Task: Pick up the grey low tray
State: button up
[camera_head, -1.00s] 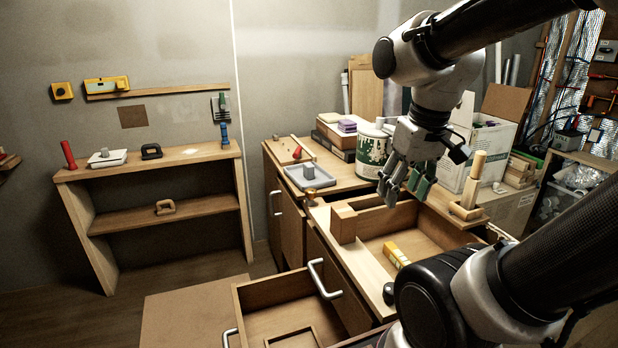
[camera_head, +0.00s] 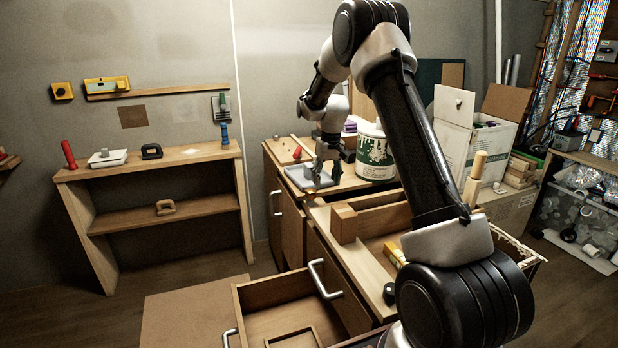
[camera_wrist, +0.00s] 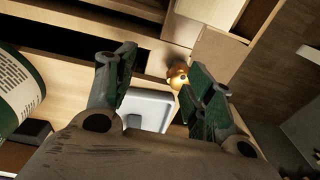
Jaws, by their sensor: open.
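The grey low tray (camera_head: 296,175) lies on the wooden cabinet top, left of the paint can. It is partly hidden behind my gripper. In the wrist view the tray (camera_wrist: 152,104) shows between my fingers, with a small grey block (camera_wrist: 133,122) on it. My gripper (camera_head: 320,174) is open, pointing down at the tray's right part. In the wrist view its two green-padded fingers (camera_wrist: 163,68) stand wide apart with nothing held between them. I cannot tell whether the fingertips touch the tray.
A paint can (camera_head: 375,152) stands close to the right of my gripper. A small brass-coloured knob (camera_wrist: 177,76) shows by one finger. A wooden block (camera_head: 343,223) stands in front, beside an open drawer. A lower drawer (camera_head: 290,312) is also open. A white tray (camera_head: 107,158) sits on the left shelf.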

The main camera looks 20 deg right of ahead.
aim_at(310, 165)
jog(key=shift+t, duration=0.9)
jog(key=w+f, duration=0.1)
jog(key=w, duration=0.5)
jog(key=w+f, duration=0.1)
jog(key=w, duration=0.2)
jog(key=shift+w+d+f, duration=0.15)
jog(key=shift+d+f, duration=0.1)
jog(key=shift+f, duration=0.1)
jog(key=shift+n+t, duration=0.4)
jog(key=shift+t, duration=0.4)
jog(key=w+r, duration=0.4)
jog(key=w, duration=0.1)
jog(key=shift+d+r, duration=0.1)
jog(key=shift+r, duration=0.25)
jog(key=shift+w, duration=0.4)
jog(key=x, duration=0.7)
jog(key=shift+w+d+f, duration=0.1)
jog(key=shift+w, duration=0.35)
jog(key=shift+c, duration=0.2)
